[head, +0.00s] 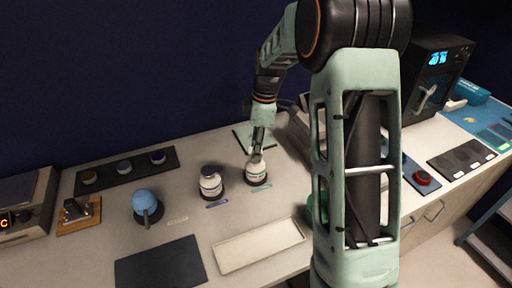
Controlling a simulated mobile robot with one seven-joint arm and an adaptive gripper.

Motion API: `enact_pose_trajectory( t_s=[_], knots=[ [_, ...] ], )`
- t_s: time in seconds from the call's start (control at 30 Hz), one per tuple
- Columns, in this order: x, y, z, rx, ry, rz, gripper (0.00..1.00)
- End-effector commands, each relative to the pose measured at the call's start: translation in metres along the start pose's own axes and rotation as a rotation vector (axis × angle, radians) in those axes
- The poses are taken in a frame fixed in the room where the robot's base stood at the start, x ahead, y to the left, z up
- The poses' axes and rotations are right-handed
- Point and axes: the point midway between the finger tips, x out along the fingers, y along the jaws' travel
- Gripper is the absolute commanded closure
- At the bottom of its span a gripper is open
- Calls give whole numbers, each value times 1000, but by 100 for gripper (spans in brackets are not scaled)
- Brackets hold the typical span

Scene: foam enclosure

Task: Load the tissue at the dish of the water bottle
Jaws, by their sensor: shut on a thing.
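My gripper (257,155) points down and is shut at the top of a white bottle with a teal label (257,174). Its fingers hide the bottle's top. This bottle stands upright at a dark round dish (259,184); I cannot tell whether it touches the dish. To its left, a second white bottle with a dark cap and dark label (210,182) stands on a similar dark dish (214,196). Neither bottle's writing is readable, so I cannot tell which holds water. I cannot identify a tissue.
A shallow cream tray (258,246) and a dark mat (160,266) lie at the front. A blue ball-shaped thing on a black base (146,203) is left. My arm covers the right middle.

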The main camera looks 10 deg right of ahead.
Motion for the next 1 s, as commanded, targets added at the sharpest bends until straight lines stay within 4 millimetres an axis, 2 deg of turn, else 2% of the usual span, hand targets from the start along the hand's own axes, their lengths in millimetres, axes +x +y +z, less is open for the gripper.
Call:
enact_pose_trajectory(
  t_s=[1.0],
  knots=[
    [12,0,2,0,0,-1,95]
  ],
)
